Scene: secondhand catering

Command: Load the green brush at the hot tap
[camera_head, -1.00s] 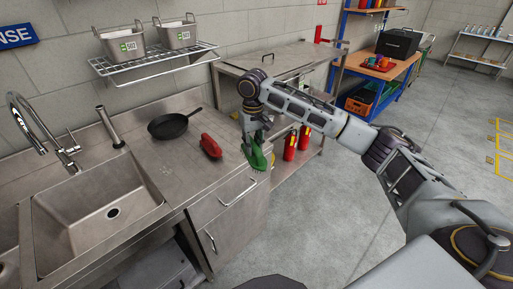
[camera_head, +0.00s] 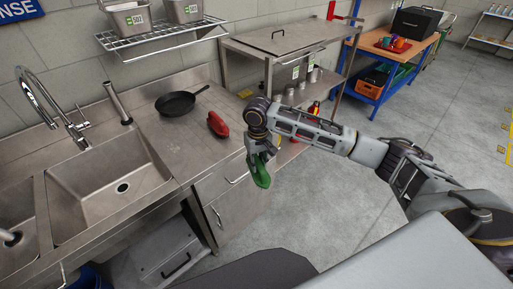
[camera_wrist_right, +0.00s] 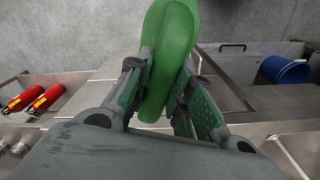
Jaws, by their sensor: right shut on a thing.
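My right gripper (camera_head: 257,157) is shut on the green brush (camera_head: 261,171) and holds it in the air just off the counter's right end. In the right wrist view the green brush (camera_wrist_right: 172,55) stands between the two fingers. Its bristles do not show clearly. The curved chrome tap (camera_head: 40,98) rises behind the sink basin (camera_head: 105,185) at the left, far from the brush. I cannot tell which side of it is hot. My left gripper is not in view.
A red brush-like object (camera_head: 217,125) and a black pan (camera_head: 178,103) lie on the steel counter (camera_head: 160,145). A wire shelf (camera_head: 160,38) with grey tubs hangs above. A blue bin (camera_wrist_right: 284,70) and red extinguishers (camera_wrist_right: 38,98) show in the right wrist view.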

